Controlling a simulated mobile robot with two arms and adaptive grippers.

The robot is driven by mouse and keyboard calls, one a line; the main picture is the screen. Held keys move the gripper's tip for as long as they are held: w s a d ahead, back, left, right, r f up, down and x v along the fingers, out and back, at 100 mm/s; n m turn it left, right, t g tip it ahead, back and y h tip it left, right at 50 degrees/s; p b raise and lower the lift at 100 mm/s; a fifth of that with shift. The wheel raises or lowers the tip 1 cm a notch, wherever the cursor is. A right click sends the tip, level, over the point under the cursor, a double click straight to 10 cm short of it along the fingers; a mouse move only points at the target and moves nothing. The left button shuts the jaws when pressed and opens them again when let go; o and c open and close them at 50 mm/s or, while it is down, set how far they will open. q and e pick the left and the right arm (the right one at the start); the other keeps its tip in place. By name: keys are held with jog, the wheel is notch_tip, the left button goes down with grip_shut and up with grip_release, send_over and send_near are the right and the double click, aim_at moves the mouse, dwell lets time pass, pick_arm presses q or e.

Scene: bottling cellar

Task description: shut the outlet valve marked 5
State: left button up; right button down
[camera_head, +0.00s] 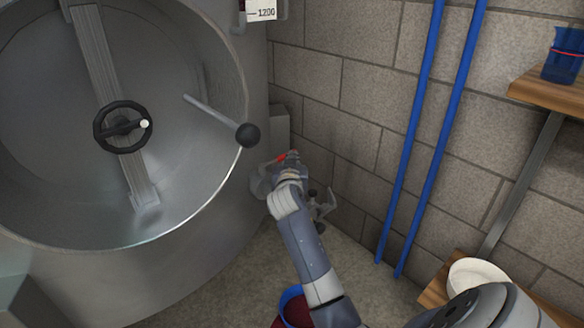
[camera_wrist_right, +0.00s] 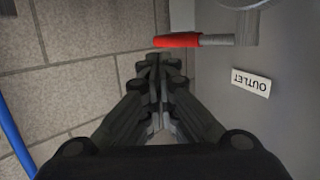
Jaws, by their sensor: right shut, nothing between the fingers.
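The outlet valve's lever has a red grip (camera_wrist_right: 178,40) on a grey stem and lies crosswise in the right wrist view. Its red end (camera_head: 281,158) shows small in the head view, low beside the tank. An upside-down OUTLET label (camera_wrist_right: 250,81) is on the grey surface beside it; I can read no number 5. My right gripper (camera_wrist_right: 160,62) is shut and empty, its fingertips just below the red grip in the picture. I cannot tell whether they touch it. In the head view my right gripper (camera_head: 292,158) is partly hidden by its own wrist. My left gripper is not in view.
The large steel tank (camera_head: 190,255) fills the left, with a black handwheel (camera_head: 122,127) and a black-knobbed rod (camera_head: 248,134) sticking out. Blue pipes (camera_head: 437,140) run along the block wall. A blue-rimmed bucket (camera_head: 291,294) stands below my right arm. Wooden shelves (camera_head: 550,94) are at right.

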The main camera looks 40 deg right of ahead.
jog(key=v, duration=0.4)
jog(key=shift+s+a+r, duration=0.15)
jog(key=shift+s+a, duration=0.1)
jog(key=shift+s, duration=0.1)
dwell(0.3)
